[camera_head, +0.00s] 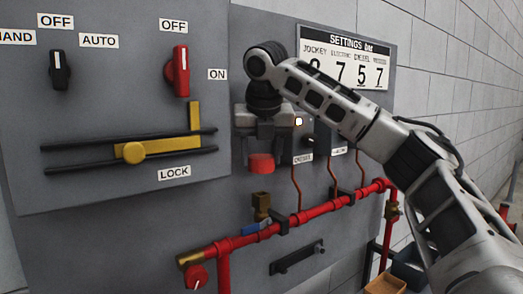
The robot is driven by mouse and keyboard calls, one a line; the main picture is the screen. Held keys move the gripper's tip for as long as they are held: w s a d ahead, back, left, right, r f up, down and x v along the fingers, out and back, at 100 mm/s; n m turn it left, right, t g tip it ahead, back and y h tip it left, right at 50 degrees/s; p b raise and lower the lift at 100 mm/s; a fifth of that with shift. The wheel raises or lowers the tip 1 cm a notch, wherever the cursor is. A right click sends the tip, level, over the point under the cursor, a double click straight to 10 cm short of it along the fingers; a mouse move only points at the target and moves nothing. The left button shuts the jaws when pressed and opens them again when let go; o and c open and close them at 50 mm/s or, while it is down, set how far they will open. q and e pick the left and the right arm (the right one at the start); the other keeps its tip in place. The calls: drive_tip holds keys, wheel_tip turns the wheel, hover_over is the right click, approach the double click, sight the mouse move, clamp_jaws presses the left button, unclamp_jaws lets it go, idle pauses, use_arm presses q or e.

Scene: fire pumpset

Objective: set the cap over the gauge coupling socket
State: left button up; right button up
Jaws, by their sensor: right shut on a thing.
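My right gripper (265,152) reaches in from the right in front of the grey panel and points down. It is shut on a red cap (261,164), which hangs at its fingertips. A brass fitting (262,204), which looks like the gauge coupling socket, stands upright just below the cap, near the red pipe. A gap shows between the cap and the fitting. Whether the cap is straight above it in depth, I cannot tell. My left gripper is not in view.
A red pipe (320,210) with a blue-handled valve (255,229) crosses below. A black handle (296,257) sits under it. Left are a red switch (181,71), a black switch (60,71) and a yellow lock slider (134,152). Bins (409,268) stand lower right.

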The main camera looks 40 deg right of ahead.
sight(261, 172)
drive_tip(key=shift+f+b, duration=0.5)
drive_tip(key=shift+f, duration=1.15)
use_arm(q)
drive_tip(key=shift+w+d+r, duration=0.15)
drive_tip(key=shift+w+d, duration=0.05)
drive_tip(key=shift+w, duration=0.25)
use_arm(e)
drive_tip(key=shift+f, duration=0.3)
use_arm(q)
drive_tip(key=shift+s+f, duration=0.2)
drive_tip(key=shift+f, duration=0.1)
use_arm(e)
drive_tip(key=shift+f, duration=0.2)
use_arm(q)
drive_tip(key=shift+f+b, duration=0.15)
drive_tip(key=shift+b, duration=0.15)
use_arm(e)
drive_tip(key=shift+f, duration=1.75)
drive_tip(key=o, duration=1.2)
drive_tip(key=shift+c, duration=0.2)
